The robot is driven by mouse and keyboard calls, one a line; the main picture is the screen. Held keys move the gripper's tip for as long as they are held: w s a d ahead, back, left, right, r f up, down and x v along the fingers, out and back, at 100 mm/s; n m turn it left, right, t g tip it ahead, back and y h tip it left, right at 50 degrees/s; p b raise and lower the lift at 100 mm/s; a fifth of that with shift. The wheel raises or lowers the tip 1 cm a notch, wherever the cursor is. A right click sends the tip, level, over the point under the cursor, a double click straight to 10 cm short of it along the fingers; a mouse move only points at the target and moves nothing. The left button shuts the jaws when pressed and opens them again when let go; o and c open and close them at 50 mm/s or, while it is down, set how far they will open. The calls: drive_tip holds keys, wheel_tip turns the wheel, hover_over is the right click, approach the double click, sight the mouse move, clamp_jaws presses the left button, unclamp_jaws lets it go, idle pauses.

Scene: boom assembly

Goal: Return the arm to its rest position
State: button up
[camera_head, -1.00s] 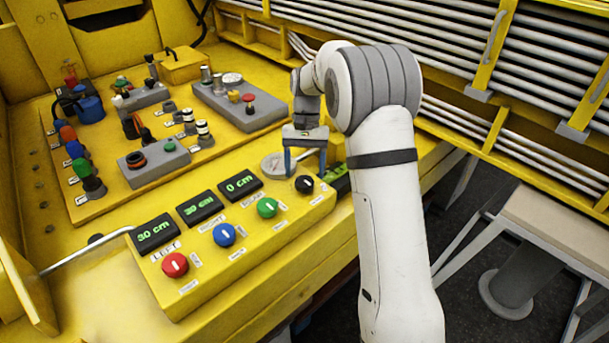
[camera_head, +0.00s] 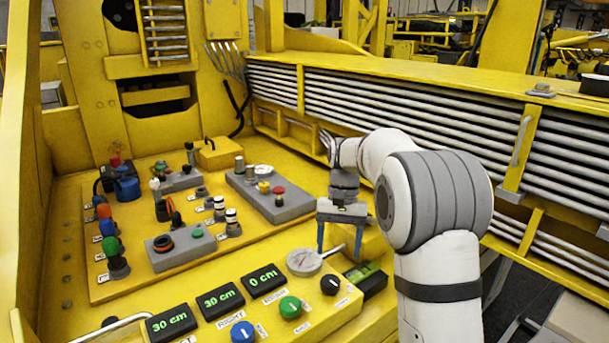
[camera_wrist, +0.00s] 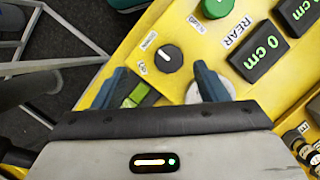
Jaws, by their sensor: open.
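My gripper (camera_head: 339,240) is open, its two blue fingers pointing down above the right end of the yellow control box (camera_head: 335,311). Nothing is between the fingers. A black knob (camera_head: 330,285) is just below and in front of it. The knob (camera_wrist: 169,58) also shows ahead of the fingers in the wrist view, where my gripper (camera_wrist: 160,85) spans the lower middle. A round dial gauge (camera_head: 304,262) lies left of the gripper and is partly hidden by a finger in the wrist view. My white arm bends at the elbow on the right.
Displays read 30 cm (camera_head: 171,322), 30 cm (camera_head: 221,299) and 0 cm (camera_head: 267,280), with a green knob (camera_head: 290,307) and a blue knob (camera_head: 243,331). A green-and-black level (camera_head: 366,278) lies by the gripper. Buttons and levers fill the panel (camera_head: 140,285). Silver rods (camera_head: 420,110) run behind.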

drive_tip(key=s+d+r+n+t, duration=0.1)
drive_tip(key=s+r+t, duration=0.1)
drive_tip(key=s, duration=0.5)
drive_tip(key=s+d+r+t, duration=0.1)
drive_tip(key=s+d+r, duration=0.1)
drive_tip(key=s, duration=0.5)
drive_tip(key=s+f+t, duration=0.1)
drive_tip(key=s, duration=0.5)
drive_tip(key=s+d+f+n+t, duration=0.1)
drive_tip(key=s+f+t, duration=0.1)
drive_tip(key=s, duration=0.4)
drive_tip(key=shift+s+d+f+t+h, duration=0.25)
drive_tip(key=shift+s+d+t+h, duration=0.05)
drive_tip(key=shift+s+h, duration=0.1)
